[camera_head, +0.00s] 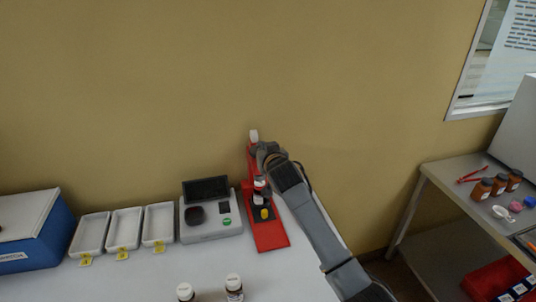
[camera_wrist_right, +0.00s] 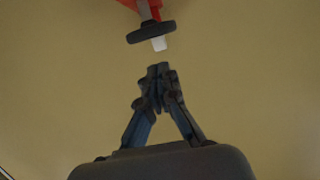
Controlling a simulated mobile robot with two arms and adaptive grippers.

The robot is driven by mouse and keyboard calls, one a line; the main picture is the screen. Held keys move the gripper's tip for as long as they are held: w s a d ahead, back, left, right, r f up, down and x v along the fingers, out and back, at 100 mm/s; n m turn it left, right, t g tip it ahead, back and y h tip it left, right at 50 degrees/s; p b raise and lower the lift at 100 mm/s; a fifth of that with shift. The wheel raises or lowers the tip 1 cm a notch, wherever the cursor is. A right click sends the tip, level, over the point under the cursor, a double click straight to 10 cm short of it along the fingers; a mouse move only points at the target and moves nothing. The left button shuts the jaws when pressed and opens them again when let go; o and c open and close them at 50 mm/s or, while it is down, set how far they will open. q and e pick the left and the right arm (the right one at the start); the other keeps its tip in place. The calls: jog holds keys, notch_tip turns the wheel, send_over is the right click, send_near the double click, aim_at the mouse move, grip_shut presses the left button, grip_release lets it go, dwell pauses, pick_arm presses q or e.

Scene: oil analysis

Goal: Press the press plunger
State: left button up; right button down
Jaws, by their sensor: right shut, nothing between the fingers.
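The red press (camera_head: 270,236) stands on the white table against the wall, with its column rising at the back. A dark bottle (camera_head: 260,188) with a white label and a yellow piece are at its lower part. A pale tip (camera_head: 254,135) shows at its top, likely the plunger end. My right gripper (camera_head: 266,151) is shut and empty beside the top of the press, partly hiding it. My left gripper is not in view.
A grey instrument (camera_head: 211,222) with a dark screen stands left of the press. Three white trays (camera_head: 124,229) and a blue box (camera_head: 32,240) are farther left. Two bottles (camera_head: 234,286) stand at the front. A side table (camera_head: 455,195) with bottles is at right.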

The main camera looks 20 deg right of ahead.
jog(key=b+v, duration=0.1)
jog(key=v, duration=0.5)
jog(key=shift+s+d+b, duration=0.15)
jog(key=shift+s+b, duration=0.25)
jog(key=shift+r, duration=0.1)
